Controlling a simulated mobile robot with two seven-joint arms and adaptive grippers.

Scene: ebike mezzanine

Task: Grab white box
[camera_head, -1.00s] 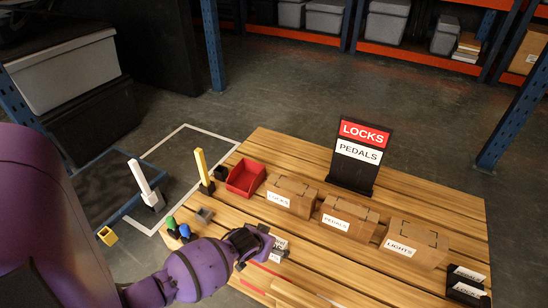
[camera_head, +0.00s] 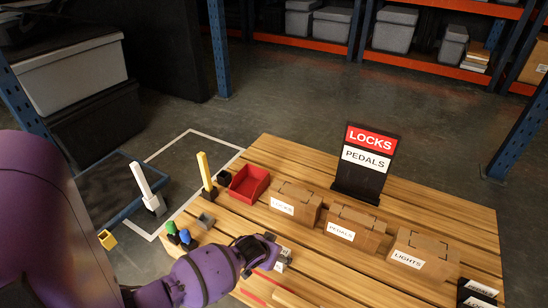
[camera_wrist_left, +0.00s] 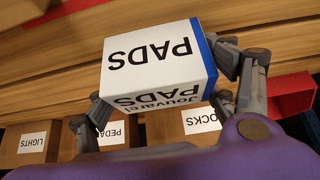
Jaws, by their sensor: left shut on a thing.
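My left gripper (camera_head: 274,252) is shut on a white box in the head view, near the front of the wooden table. Only a small part of the white box (camera_head: 284,263) shows there, past the fingers. In the left wrist view the white box (camera_wrist_left: 152,60) is large, reads "PADS" upside down and has a blue edge. The fingers of the left gripper (camera_wrist_left: 168,88) lie on both sides of it. I cannot tell whether the box touches the table. My right gripper is not in view.
Cardboard boxes labelled LOCKS (camera_head: 294,203), PEDALS (camera_head: 354,230) and LIGHTS (camera_head: 424,254) stand in a row on the table. A red bin (camera_head: 249,184) and a LOCKS/PEDALS sign (camera_head: 366,165) stand behind. Small green and blue items (camera_head: 178,233) lie left of my wrist.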

